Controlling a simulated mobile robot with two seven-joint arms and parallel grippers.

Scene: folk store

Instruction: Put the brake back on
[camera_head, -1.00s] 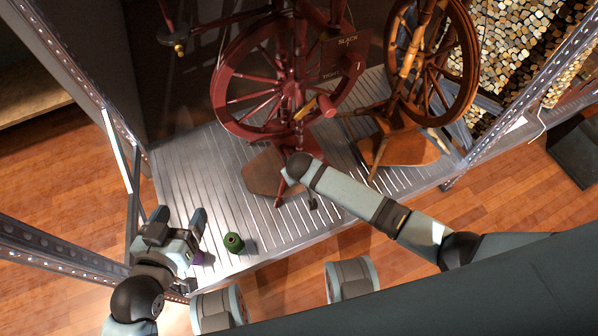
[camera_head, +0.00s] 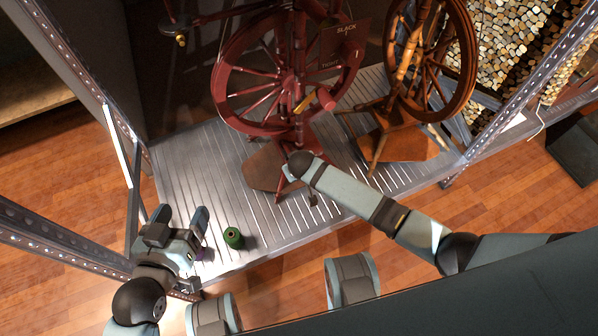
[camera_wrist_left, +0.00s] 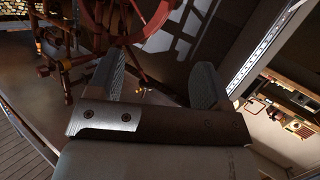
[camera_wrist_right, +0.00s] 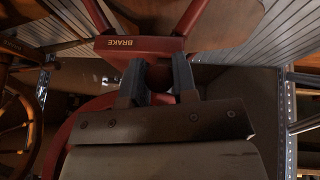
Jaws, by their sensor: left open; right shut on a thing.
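The red spinning wheel (camera_head: 228,100) stands upright on the ribbed metal platform. In the right wrist view a red bar lettered BRAKE (camera_wrist_right: 145,44) lies just beyond my right gripper (camera_wrist_right: 158,65). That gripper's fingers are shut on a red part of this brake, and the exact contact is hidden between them. In the head view my right wrist covers most of the grip, low in front of the wheel. My left gripper (camera_head: 186,220) is open and empty above the platform's front left corner. Its spread fingers (camera_wrist_left: 155,80) also show in the left wrist view.
A dark green spool (camera_head: 233,238) stands right of my left gripper. A second, brown spinning wheel (camera_head: 468,75) stands to the right. A red plate marked SLACK and TIGHT (camera_head: 338,48) is on the red wheel. Perforated metal posts (camera_head: 535,70) frame the platform. Its front left part is mostly clear.

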